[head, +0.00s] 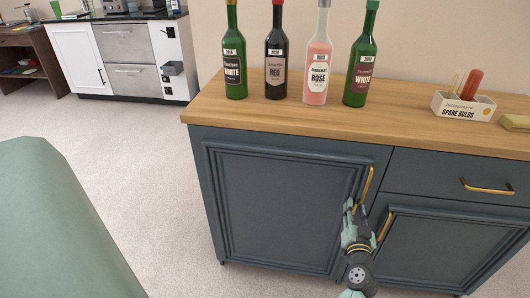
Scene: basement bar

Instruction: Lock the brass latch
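A dark blue-grey cabinet (290,208) with a wooden top stands in front of me in the head view. Its left door has an upright brass handle (368,182) near its right edge. A second upright brass handle (386,226) is on the lower right door. I cannot pick out a separate brass latch; part of the area between the doors is hidden behind my gripper. My gripper (352,206) is in front of the left door's right edge, just below and left of its handle. Its fingers are too small to tell whether they are open or touching anything.
Several wine bottles (318,72) stand on the wooden top (400,112). A white spare-bulbs box (463,106) is at the right, beside a yellow block (515,121). A drawer handle (487,187) sticks out at the right. Carpet (150,170) lies clear left of the cabinet.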

